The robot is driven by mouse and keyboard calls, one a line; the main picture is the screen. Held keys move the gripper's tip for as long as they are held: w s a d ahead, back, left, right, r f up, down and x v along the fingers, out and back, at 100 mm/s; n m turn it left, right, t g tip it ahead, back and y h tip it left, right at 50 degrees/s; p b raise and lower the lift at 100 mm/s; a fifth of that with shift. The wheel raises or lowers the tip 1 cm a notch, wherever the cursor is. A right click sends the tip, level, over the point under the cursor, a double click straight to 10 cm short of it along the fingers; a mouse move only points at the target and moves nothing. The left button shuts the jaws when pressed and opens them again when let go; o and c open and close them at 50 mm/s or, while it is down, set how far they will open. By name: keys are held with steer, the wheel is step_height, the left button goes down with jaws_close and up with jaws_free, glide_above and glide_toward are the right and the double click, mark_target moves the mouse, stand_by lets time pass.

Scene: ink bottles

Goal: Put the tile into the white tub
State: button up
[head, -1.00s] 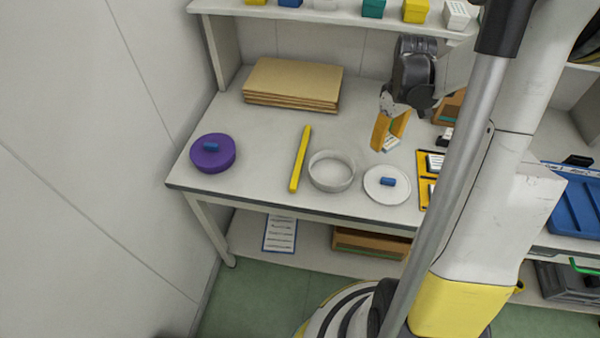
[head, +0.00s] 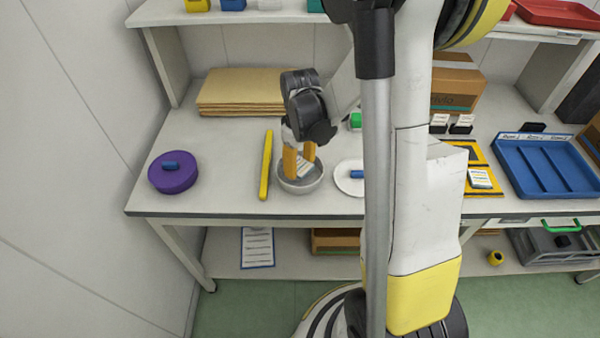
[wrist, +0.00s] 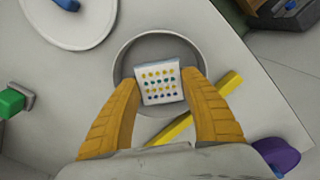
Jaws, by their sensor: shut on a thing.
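The tile (wrist: 160,83) is a small white square with rows of yellow, blue and green dots. My gripper (wrist: 158,95) has its two orange fingers shut on the tile's sides. The white tub (head: 301,186) is a round, open, shallow bowl near the table's front edge. In the head view my gripper (head: 300,165) is over the tub with the tile (head: 305,167) between its fingers. In the wrist view the tile shows within the tub's rim (wrist: 122,62). I cannot tell whether the tile touches the tub's floor.
A yellow bar (head: 265,165) lies just left of the tub. Brown boards (head: 240,92) are stacked behind.

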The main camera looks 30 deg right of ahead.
mark_target(300, 165)
steer(key=shift+f+b, duration=0.4)
steer(key=shift+f, duration=0.9)
steer(key=shift+f, duration=0.25)
steer(key=o, duration=1)
